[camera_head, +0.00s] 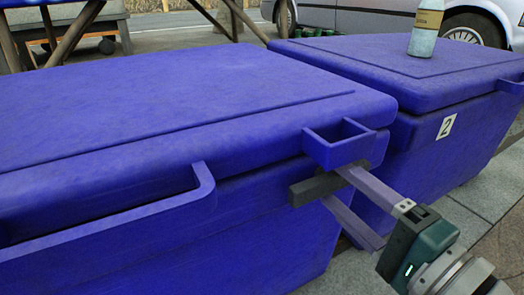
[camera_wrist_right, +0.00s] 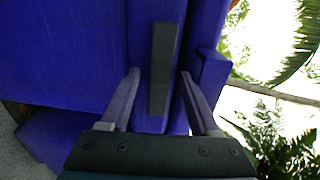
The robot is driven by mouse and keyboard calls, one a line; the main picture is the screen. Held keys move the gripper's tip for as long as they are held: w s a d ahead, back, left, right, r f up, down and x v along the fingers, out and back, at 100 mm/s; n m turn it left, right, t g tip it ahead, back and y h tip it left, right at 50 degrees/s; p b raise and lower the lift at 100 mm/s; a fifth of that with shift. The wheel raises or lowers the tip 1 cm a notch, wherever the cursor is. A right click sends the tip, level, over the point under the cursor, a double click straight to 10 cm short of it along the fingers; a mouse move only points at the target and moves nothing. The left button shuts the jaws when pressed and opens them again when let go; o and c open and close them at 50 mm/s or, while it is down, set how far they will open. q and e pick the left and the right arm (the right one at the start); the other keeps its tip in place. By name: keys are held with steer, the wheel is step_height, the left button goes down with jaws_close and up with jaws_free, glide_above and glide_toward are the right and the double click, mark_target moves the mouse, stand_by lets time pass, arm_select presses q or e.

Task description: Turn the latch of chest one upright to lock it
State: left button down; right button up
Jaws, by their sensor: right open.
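Chest one is the large blue chest (camera_head: 130,110) filling the left and middle of the head view; it also shows in the right wrist view (camera_wrist_right: 60,50). Its lid is down. Its latch is a dark grey bar (camera_head: 313,188) on the front near the right corner, below a blue square bracket (camera_head: 338,147). The latch lies roughly level along the front. My right gripper (camera_head: 333,184) is open at the latch. In the right wrist view the latch (camera_wrist_right: 163,65) stands between the two fingers, with gaps on both sides. My left gripper is not in view.
A second blue chest (camera_head: 400,70) marked "2" stands close behind to the right, with a bottle (camera_head: 426,30) on its lid. A car (camera_head: 370,18) and a wooden-legged table (camera_head: 60,40) are behind. Paving (camera_head: 480,190) is open at the right.

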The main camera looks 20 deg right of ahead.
steer(key=shift+c, duration=0.2)
jaws_close()
stand_by(0.3)
